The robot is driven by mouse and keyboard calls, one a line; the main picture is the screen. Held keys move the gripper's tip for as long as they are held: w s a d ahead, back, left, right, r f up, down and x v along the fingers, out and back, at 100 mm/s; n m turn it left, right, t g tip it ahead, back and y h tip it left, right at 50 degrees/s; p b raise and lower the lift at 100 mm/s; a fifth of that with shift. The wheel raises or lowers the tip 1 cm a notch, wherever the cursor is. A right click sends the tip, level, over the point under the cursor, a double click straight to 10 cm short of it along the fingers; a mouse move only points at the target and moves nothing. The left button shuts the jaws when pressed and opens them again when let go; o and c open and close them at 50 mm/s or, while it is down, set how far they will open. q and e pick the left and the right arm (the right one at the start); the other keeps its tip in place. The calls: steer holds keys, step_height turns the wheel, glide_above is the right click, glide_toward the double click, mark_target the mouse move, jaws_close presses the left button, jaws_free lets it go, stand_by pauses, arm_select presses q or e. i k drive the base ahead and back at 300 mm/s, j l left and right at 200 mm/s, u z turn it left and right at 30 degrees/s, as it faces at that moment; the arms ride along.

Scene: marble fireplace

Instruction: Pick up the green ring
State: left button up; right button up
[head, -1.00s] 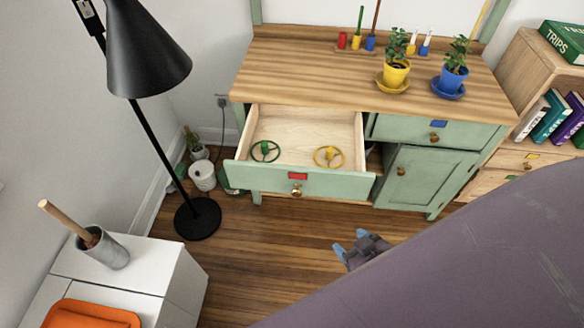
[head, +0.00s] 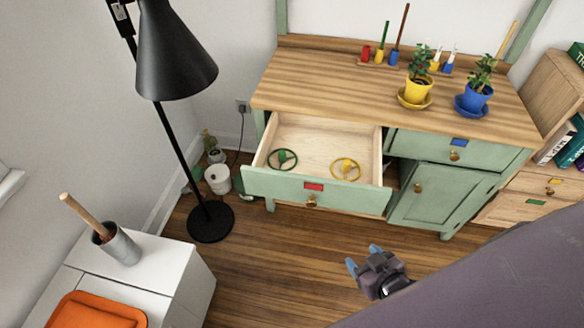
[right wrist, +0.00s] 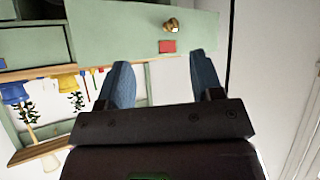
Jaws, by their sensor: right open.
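The green ring (head: 283,160), a small wheel with spokes and a hub, lies in the left part of the open drawer (head: 318,142). A similar yellow ring (head: 345,169) lies in its right part. My right gripper (head: 362,257) is open and empty, in front of the cabinet and apart from the drawer. In the right wrist view its two blue fingers (right wrist: 160,75) are spread, with the drawer front (right wrist: 140,25) and its red label beyond them. The rings do not show in the right wrist view. My left gripper is not in view.
A black floor lamp (head: 177,60) stands left of the drawer. Potted plants (head: 418,80) stand on the cabinet top (head: 350,85). A white cabinet (head: 165,262) is at lower left. Wooden floor (head: 260,250) before the drawer is clear.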

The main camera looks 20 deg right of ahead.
mark_target(282, 158)
steer(key=z, duration=0.9)
steer(key=l+z, duration=0.35)
steer(key=i+l+z, duration=0.1)
steer(key=z, duration=0.3)
steer(key=l, duration=0.2)
steer(key=i, duration=0.1)
